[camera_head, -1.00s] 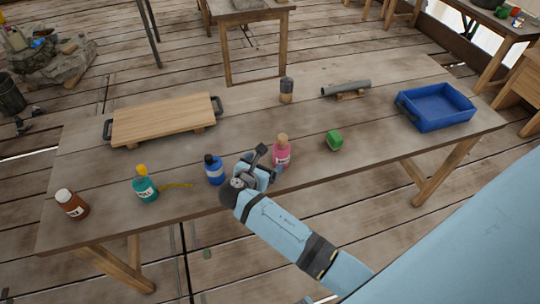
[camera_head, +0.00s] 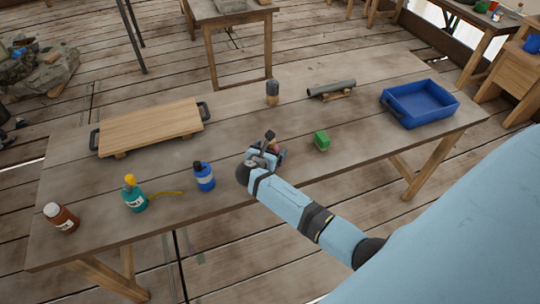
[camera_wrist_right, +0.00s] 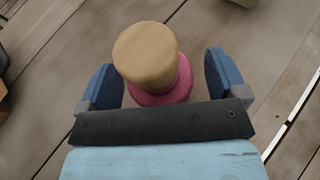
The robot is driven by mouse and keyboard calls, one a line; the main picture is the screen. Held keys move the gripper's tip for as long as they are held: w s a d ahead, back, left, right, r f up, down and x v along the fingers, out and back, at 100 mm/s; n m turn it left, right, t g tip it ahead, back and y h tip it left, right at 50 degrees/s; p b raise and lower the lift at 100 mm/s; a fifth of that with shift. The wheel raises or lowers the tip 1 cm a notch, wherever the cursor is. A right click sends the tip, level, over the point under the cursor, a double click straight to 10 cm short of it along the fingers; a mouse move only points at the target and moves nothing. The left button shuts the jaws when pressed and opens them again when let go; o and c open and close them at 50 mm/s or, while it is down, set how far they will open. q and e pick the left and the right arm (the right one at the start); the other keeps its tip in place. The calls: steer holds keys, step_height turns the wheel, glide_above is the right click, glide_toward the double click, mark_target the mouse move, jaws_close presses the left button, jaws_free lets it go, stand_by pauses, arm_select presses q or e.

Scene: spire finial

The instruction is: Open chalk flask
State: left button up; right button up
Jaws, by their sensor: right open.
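A pink flask (camera_wrist_right: 178,90) with a round wooden stopper (camera_wrist_right: 145,55) stands on the table between the fingers of my right gripper (camera_wrist_right: 165,78) in the wrist view. The fingers are open, one on each side, with gaps to the flask. In the head view my right gripper (camera_head: 268,153) hides most of this flask. Other bottles stand to the left: a blue one with a dark cap (camera_head: 204,178), a teal one with a yellow top (camera_head: 134,197) and a brown one with a white cap (camera_head: 63,219). I cannot read which label says chalk. My left gripper is not in view.
A green block (camera_head: 321,141) stands right of the gripper. A wooden board with handles (camera_head: 152,127) is at the left.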

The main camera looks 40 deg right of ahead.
steer(key=shift+c, duration=0.3)
steer(key=c, duration=1)
steer(key=shift+r, duration=0.1)
step_height(320, 180, up, 20)
steer(key=shift+f, duration=0.1)
steer(key=shift+d, duration=0.1)
steer(key=shift+o, duration=0.5)
steer(key=c, duration=0.4)
